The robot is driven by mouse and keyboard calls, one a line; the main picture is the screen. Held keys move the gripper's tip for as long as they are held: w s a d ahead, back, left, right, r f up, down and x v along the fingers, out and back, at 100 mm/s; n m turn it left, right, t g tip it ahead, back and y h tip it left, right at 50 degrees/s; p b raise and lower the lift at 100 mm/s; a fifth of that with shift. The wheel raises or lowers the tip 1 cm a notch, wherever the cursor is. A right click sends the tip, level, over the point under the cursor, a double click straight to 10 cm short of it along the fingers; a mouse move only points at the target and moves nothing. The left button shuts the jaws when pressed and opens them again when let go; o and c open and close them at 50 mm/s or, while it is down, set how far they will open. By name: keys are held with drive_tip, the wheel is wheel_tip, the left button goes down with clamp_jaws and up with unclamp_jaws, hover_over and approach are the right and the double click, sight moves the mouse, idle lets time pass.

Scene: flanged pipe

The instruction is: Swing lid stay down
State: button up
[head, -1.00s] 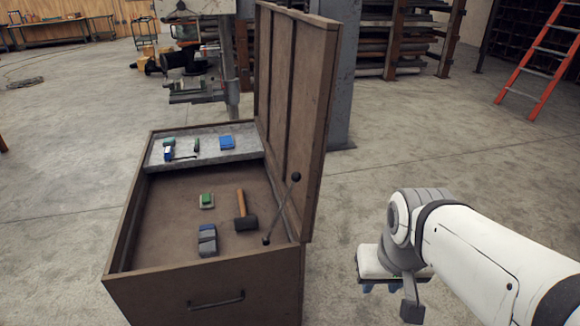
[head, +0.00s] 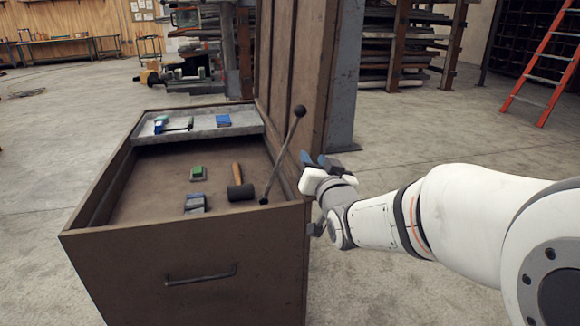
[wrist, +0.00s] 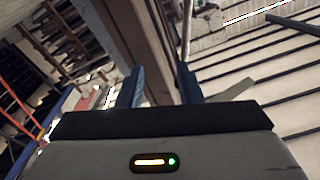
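The lid stay (head: 282,155) is a thin dark rod with a ball at each end. It leans up from the front right corner of the chest (head: 120,265) beside the raised lid (head: 310,75). My gripper (head: 318,158) is just right of the stay, apart from it in the head view. In the wrist view its two blue fingers (wrist: 162,84) stand apart with nothing gripped. A brown upright edge, likely the lid's, shows beyond the fingers. A thin rod, likely the stay, rises near the right finger.
Inside the chest lie a hammer (head: 240,188), a green-topped block (head: 197,174) and a grey-blue block (head: 195,203). A shelf tray (head: 185,133) at the back holds small blue items. A grey column (head: 345,90) stands behind the lid.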

sight(289, 140)
drive_tip(key=w+a+t+b, duration=0.1)
drive_tip(key=w+a, duration=0.1)
drive_tip(key=w+a+t+y+b, duration=0.1)
drive_tip(key=w+b, duration=0.1)
drive_tip(key=w+a+r+t+y+b, duration=0.1)
drive_tip(key=w+a, duration=0.1)
drive_tip(key=w, duration=0.1)
drive_tip(key=shift+a+r+b, duration=0.1)
drive_tip(key=shift+a+b, duration=0.2)
drive_tip(key=shift+b, duration=0.1)
drive_tip(key=shift+c, duration=0.5)
clamp_jaws()
